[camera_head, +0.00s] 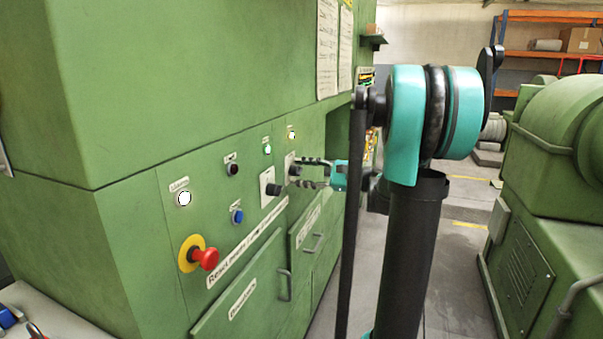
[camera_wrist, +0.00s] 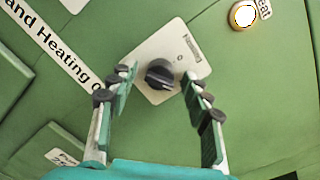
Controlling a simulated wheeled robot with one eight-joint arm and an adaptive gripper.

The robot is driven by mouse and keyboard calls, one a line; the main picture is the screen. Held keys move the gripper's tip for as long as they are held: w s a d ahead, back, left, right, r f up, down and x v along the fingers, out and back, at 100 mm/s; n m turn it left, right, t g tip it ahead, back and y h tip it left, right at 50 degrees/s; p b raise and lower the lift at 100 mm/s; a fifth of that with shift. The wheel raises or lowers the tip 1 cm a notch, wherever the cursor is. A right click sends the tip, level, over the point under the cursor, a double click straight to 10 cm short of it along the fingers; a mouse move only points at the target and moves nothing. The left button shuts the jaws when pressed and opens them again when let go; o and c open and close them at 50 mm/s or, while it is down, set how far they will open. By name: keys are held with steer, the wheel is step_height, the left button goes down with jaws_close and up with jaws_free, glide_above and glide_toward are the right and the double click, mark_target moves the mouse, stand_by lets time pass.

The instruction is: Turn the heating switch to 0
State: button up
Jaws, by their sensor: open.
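The heating switch is a black rotary knob (camera_wrist: 160,73) on a white plate (camera_wrist: 150,52) with a small label too blurred to read. It also shows in the head view as the farther black knob (camera_head: 294,169) on the green panel. My gripper (camera_wrist: 160,80) is open, with one fingertip on each side of the knob in the wrist view. A gap shows between each finger and the knob, and I cannot tell how far the tips are from the panel. In the head view my gripper (camera_head: 300,173) reaches from the right, its fingertips partly covering this knob.
A second black knob (camera_head: 272,189) sits nearer on the panel. Close by are a blue button (camera_head: 237,216), a red emergency stop (camera_head: 205,259) and a lit white lamp (camera_wrist: 243,15). Drawer handles (camera_head: 285,285) stick out below. A green machine (camera_head: 545,190) stands across the aisle.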

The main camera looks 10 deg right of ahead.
jaws_close()
steer(key=shift+n, duration=0.4)
steer(key=n, duration=0.5)
steer(key=shift+r+h, duration=0.1)
steer(key=shift+h, duration=0.2)
steer(key=n, duration=0.5)
steer(key=shift+n, duration=0.3)
jaws_free()
